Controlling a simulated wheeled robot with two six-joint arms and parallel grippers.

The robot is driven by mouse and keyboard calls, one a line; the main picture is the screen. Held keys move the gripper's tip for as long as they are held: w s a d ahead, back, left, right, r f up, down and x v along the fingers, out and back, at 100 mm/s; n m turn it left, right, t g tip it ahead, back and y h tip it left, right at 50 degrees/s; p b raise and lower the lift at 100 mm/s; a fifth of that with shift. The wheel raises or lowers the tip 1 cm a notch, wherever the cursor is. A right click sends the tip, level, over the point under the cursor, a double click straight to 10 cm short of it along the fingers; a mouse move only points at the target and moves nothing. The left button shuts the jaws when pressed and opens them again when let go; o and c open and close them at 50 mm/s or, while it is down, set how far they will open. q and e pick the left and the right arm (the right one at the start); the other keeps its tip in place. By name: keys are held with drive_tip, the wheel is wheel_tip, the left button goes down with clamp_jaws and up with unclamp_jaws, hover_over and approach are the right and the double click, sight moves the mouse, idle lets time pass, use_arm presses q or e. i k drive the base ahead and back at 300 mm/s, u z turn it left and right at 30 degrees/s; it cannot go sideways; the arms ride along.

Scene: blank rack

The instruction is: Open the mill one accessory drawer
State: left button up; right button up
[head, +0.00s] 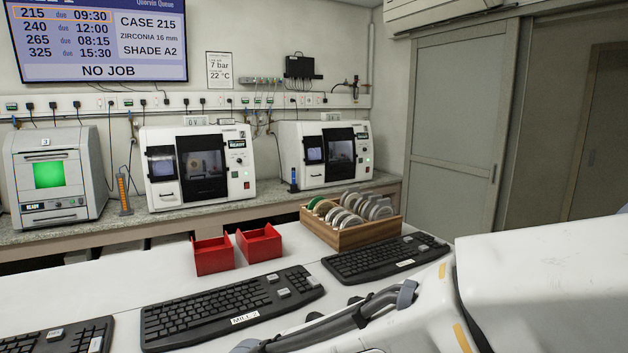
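Three white milling machines stand on the back counter. The left one (57,176) is marked 3 and has a lit green window. The middle one (196,165) is marked 2. The right one (325,154) shows no number that I can read, so I cannot confirm from a label that it is mill one. A white arm of mine with a dark cable fills the lower right. Neither gripper can be seen.
A white table in front carries several black keyboards (232,306), one labelled MILL 2. Two red open bins (213,255) and a wooden rack (352,233) of discs stand at its far edge. A wall screen (100,40) reads NO JOB. A grey sliding door (455,125) is at right.

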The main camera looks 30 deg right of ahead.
sight(308, 173)
drive_tip(key=k, duration=0.5)
drive_tip(key=z, duration=2.2)
drive_tip(key=i, duration=4.8)
drive_tip(key=u, duration=2)
drive_tip(key=i, duration=1.7)
